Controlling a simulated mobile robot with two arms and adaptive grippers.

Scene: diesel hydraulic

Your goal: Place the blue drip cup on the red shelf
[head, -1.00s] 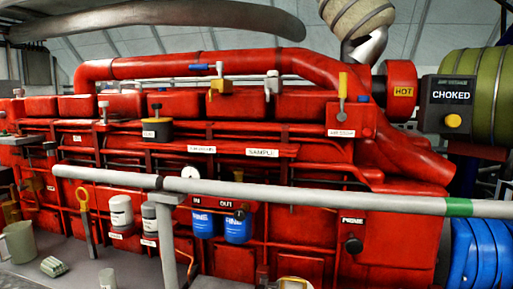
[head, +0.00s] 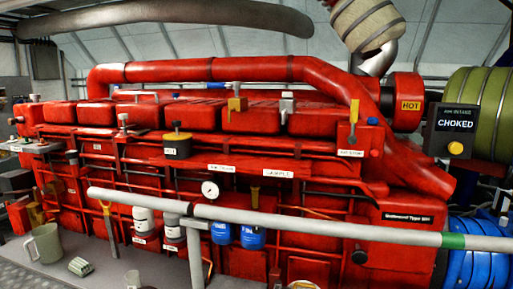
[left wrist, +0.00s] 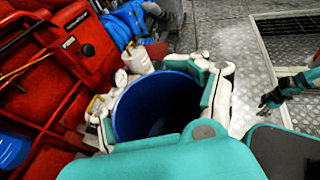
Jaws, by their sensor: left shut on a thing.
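The blue drip cup (left wrist: 160,112) is in the left wrist view, with its open mouth and dark inside facing the camera. My left gripper (left wrist: 158,88) is shut on it, with pale finger pads on both sides of the cup. The cup and my left gripper are not in the head view. A red ledge that looks like the red shelf (head: 235,160) runs along the engine's middle, with white labels on its front edge. A dark and teal arm end (left wrist: 275,95), probably my right gripper, shows at the right of the left wrist view; its jaws are unclear.
A long grey rail (head: 320,222) crosses in front of the engine. A yellow-topped black pot (head: 177,146) stands at the ledge's left part. A grey-green mug (head: 44,243) and white canisters (head: 143,222) stand lower left. The ledge's middle looks clear.

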